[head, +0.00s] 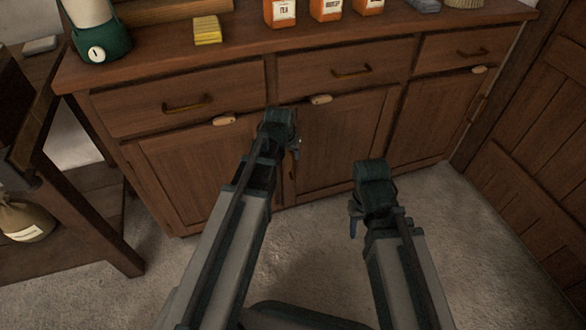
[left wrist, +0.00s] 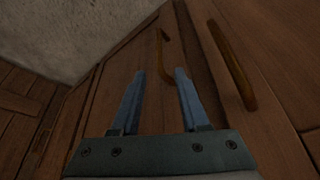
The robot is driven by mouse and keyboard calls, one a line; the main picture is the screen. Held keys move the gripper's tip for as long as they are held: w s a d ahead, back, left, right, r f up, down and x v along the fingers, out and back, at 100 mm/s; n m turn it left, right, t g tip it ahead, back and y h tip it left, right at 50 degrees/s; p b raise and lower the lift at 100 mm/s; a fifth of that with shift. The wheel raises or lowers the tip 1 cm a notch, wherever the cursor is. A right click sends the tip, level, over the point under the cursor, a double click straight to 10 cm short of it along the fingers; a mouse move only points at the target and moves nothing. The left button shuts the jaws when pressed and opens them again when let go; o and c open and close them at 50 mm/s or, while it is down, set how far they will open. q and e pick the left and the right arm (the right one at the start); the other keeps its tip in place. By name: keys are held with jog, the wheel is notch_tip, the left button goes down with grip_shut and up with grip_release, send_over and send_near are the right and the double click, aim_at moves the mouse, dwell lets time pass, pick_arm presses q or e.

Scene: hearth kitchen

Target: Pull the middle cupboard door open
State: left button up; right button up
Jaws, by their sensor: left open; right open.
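The middle cupboard door (head: 340,140) is brown panelled wood and looks shut in the head view. My left gripper (head: 297,146) is in front of its left edge, hiding part of it. In the left wrist view the left gripper (left wrist: 160,73) is open. A curved handle (left wrist: 163,50), apparently the middle door's, shows between the fingertips; I cannot tell whether it is within their reach or touched. A second upright handle (left wrist: 232,65), apparently the left door's, is outside the fingers. My right gripper (head: 354,222) is open and empty over the floor, before the middle door.
The left door (head: 195,175) and right door (head: 430,118) flank it, with drawers above. The countertop (head: 260,45) holds orange tins (head: 326,8) and a yellow sponge-like block (head: 207,30). A side table (head: 75,215) stands at left. The floor (head: 460,240) at right is clear.

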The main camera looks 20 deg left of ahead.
aim_at(293, 162)
pick_arm(q)
jog(key=b+x, duration=0.7)
jog(key=x, duration=0.2)
jog(key=shift+w+f+b, duration=0.1)
jog(key=shift+f+b, duration=0.25)
jog(key=shift+b, duration=0.05)
jog(key=shift+r, duration=0.1)
grip_shut()
dwell(0.8)
